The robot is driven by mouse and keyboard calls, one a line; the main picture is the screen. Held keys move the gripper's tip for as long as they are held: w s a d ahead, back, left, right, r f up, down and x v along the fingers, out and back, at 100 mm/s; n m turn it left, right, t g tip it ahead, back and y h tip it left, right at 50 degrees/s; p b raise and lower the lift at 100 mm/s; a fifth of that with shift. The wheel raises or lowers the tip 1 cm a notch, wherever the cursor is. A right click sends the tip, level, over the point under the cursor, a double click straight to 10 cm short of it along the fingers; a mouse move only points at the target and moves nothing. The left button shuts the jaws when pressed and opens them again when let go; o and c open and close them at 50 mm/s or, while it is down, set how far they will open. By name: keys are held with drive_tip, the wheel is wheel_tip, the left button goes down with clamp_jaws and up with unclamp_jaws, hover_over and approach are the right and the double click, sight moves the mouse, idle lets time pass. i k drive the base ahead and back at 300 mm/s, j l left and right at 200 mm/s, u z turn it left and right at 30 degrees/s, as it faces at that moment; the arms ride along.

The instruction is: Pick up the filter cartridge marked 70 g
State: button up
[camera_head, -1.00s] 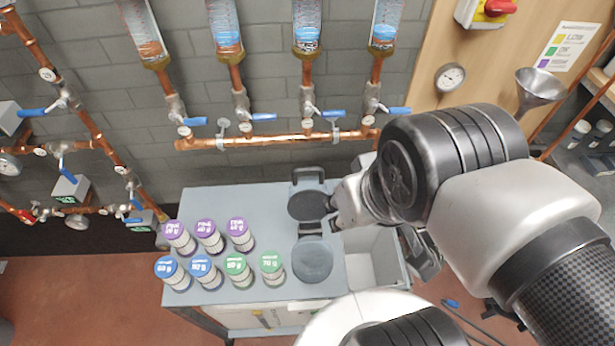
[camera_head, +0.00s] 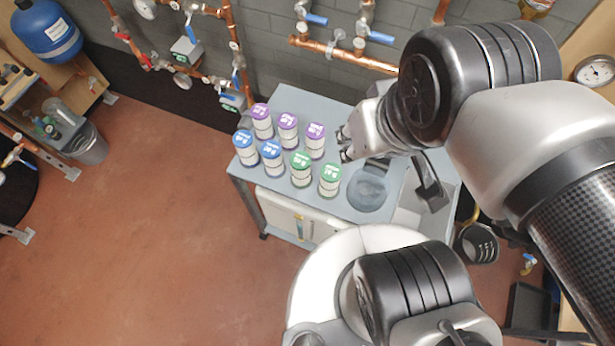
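Several white cylindrical cartridges with coloured lids stand upright on a grey cart top (camera_head: 245,178). The back row has three purple-lidded cartridges, including the rightmost (camera_head: 315,140). The front row has two blue-lidded ones, left (camera_head: 246,150) and right (camera_head: 272,158), and two green-lidded ones, left (camera_head: 301,169) and right (camera_head: 329,179). The lid labels appear upside down and are too small to read surely, so I cannot confirm which is 70 g. My gripper (camera_head: 345,145) is just right of the rightmost purple cartridge, its fingertips apart and empty. Its far side is partly hidden by my arm.
Copper pipes with blue-handled valves (camera_head: 316,19) run along the wall behind. A black bucket (camera_head: 478,243) stands right of the cart. Open red floor (camera_head: 150,220) lies left.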

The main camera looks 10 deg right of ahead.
sight(331, 172)
drive_tip(key=j+z, duration=0.35)
drive_tip(key=k+j+z, duration=0.15)
drive_tip(key=j+z, duration=0.2)
drive_tip(key=i+j, duration=0.1)
drive_tip(key=j, duration=0.4)
drive_tip(key=i+j, duration=0.1)
drive_tip(key=j, duration=0.4)
